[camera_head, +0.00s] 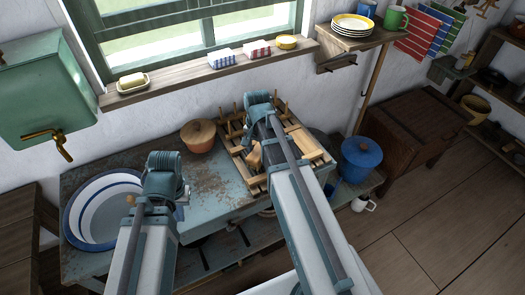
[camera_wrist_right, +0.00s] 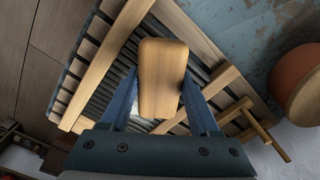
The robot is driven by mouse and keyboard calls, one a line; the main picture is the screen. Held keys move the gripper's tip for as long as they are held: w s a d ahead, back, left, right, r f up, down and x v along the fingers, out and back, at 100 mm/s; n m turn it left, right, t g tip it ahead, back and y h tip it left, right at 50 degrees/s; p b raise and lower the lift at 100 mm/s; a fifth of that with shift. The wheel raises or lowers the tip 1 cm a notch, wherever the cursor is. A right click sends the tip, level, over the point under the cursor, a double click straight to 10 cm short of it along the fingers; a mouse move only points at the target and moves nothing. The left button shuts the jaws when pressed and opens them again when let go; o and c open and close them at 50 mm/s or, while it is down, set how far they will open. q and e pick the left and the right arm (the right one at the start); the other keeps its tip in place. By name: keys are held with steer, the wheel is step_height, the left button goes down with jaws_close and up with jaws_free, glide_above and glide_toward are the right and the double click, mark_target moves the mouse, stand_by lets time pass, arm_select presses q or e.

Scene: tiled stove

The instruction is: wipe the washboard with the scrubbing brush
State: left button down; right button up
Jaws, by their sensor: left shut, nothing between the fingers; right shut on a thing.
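The scrubbing brush (camera_wrist_right: 162,62), a rounded pale wooden block, is between the blue fingers of my right gripper (camera_wrist_right: 160,98) in the right wrist view. The gripper is shut on it. Behind the brush lies the washboard (camera_wrist_right: 212,45), with a pale wooden frame and grey ribbed metal. I cannot tell whether the bristles touch the ribs, as the block hides them. In the head view the washboard (camera_head: 306,141) is partly covered by my right arm. My left gripper (camera_head: 165,185) is shut and empty near the basin; its fingertips are mostly hidden by the wrist.
A white enamel basin (camera_head: 88,208) with a blue rim stands at the left of the worn blue bench (camera_head: 120,172). A lidded terracotta pot (camera_head: 198,137) stands behind, left of the washboard. A blue lidded pot (camera_head: 361,160) is to the right. Bare bench lies between basin and washboard.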

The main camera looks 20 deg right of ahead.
arm_select(q)
steer(key=shift+s+f, duration=0.1)
arm_select(e)
steer(key=shift+w+f, duration=0.1)
steer(key=shift+w, duration=0.5)
steer(key=shift+d, duration=0.1)
steer(key=shift+d, duration=0.2)
steer(key=shift+w+d, duration=0.15)
steer(key=shift+d, duration=1.65)
steer(key=shift+w+d, duration=0.15)
steer(key=shift+d, duration=1.8)
